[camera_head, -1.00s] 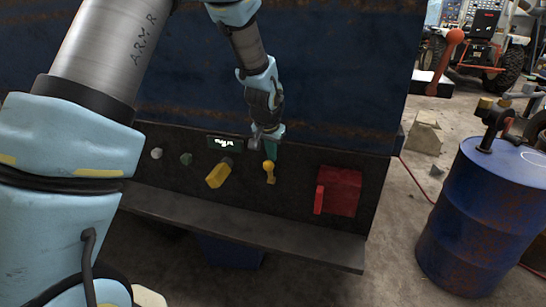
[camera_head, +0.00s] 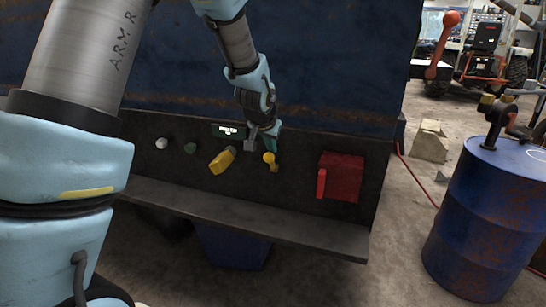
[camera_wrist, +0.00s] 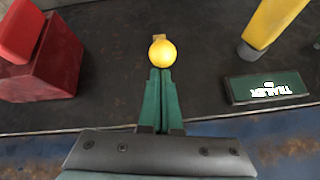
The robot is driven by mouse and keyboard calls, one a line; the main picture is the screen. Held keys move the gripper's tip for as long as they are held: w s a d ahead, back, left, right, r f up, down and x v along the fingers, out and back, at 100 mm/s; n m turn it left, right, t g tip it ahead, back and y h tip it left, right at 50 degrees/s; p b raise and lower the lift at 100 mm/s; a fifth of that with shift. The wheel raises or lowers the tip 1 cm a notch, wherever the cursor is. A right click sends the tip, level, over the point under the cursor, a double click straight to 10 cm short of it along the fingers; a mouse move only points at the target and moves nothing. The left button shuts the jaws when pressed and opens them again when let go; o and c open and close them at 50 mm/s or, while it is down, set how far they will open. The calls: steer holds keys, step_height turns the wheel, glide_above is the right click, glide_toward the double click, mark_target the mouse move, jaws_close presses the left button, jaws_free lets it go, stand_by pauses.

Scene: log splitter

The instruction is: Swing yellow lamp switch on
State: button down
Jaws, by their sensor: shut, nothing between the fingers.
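A small yellow ball-ended switch (camera_head: 269,158) sticks out of the dark panel. It also shows at the top middle of the wrist view (camera_wrist: 162,53), with its small yellow base just behind the ball. My gripper (camera_head: 271,145) is just above the ball. In the wrist view my green fingers (camera_wrist: 160,78) are together and empty, their tips right at the ball's edge. I cannot tell whether they touch it. A larger yellow handle (camera_head: 222,160) sits to the left, also in the wrist view (camera_wrist: 270,25).
A red box with a lever (camera_head: 341,177) is right of the switch. A ledge (camera_head: 240,215) runs below. A blue barrel (camera_head: 490,215) stands at right.

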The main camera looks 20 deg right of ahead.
mark_target(269, 159)
steer(key=shift+s+a+f+t+h+b, duration=0.1)
steer(key=shift+s+f+t+h+b, duration=0.1)
steer(key=shift+f+b, duration=0.25)
steer(key=shift+s+a+f+t+h+b, duration=0.1)
steer(key=shift+f+t+b, duration=0.1)
steer(key=shift+f+b, duration=0.15)
steer(key=s+a+f+t+h+b, duration=0.1)
steer(key=b, duration=0.8)
steer(key=shift+s+a+f+t+h, duration=0.1)
steer(key=shift+s+a+t+h, duration=0.1)
steer(key=shift+t+h, duration=0.2)
steer(key=shift+s+a+f+t+h+b, duration=0.3)
steer(key=shift+s+a+f+b, duration=0.25)
steer(key=shift+b, duration=1)
steer(key=shift+s+a+f+t+h+b, duration=0.3)
steer(key=shift+f+b, duration=0.35)
steer(key=shift+b, duration=0.85)
steer(key=shift+s+a+f, duration=0.2)
steer(key=shift+f, duration=0.05)
